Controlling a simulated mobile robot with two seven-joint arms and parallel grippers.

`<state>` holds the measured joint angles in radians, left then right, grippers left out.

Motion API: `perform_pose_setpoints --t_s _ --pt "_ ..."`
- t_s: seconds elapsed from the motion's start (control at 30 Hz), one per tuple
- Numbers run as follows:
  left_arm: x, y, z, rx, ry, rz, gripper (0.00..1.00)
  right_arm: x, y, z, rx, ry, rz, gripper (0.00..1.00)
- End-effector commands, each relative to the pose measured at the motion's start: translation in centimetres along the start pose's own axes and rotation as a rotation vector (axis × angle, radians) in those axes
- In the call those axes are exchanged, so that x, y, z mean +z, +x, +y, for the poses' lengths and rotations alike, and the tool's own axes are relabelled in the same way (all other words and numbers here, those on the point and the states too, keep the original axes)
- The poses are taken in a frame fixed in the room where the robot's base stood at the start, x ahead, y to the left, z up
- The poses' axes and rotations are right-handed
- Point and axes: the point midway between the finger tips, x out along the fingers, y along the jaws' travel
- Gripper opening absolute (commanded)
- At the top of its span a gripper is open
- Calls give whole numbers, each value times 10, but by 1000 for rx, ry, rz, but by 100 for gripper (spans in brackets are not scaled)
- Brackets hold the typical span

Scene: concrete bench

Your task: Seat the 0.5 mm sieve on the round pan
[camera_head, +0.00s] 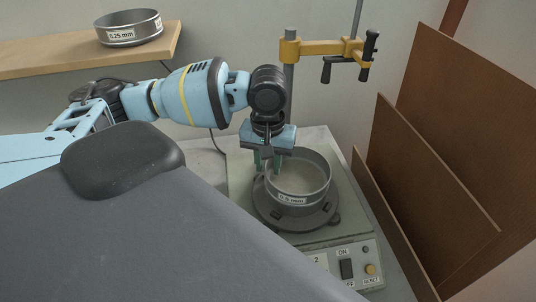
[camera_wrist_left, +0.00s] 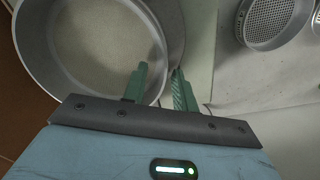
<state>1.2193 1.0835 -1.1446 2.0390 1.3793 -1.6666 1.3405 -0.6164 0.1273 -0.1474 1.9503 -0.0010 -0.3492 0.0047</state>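The 0.5 mm sieve (camera_head: 318,184) is a grey metal ring with a white label, standing over the dark round pan (camera_head: 270,217) on the bench device. It looks about level; whether its lower edge is fully seated I cannot tell. My left gripper (camera_head: 266,165) points down at the sieve's back-left rim. In the left wrist view the two green fingers (camera_wrist_left: 161,82) straddle the wall of the sieve (camera_wrist_left: 35,45), one inside and one outside, with a visible gap between them. The dark pan edge (camera_wrist_left: 176,25) shows beside the sieve. My right gripper is not in view.
A 0.25 mm sieve (camera_head: 130,30) sits on a wooden shelf (camera_head: 85,58). A yellow clamp arm (camera_head: 320,47) on a post stands behind the device. Brown boards (camera_head: 420,170) lean at the right. The device's control panel (camera_head: 350,270) faces front.

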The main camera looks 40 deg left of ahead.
Motion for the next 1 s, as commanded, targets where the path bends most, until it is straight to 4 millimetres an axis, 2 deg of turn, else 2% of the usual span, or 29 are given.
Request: perform_pose_setpoints --t_s 0.23,0.33,0.7,0.83,1.0 --pt "0 0 0 -1 0 -1 28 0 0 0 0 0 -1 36" --pt "0 -6 0 1 0 1 28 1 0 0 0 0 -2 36" --pt "-1 -61 1 2 -1 2 28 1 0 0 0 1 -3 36" --pt "0 -73 0 1 0 1 28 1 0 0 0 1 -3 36" --pt "0 -78 0 -1 0 0 28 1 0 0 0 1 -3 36"
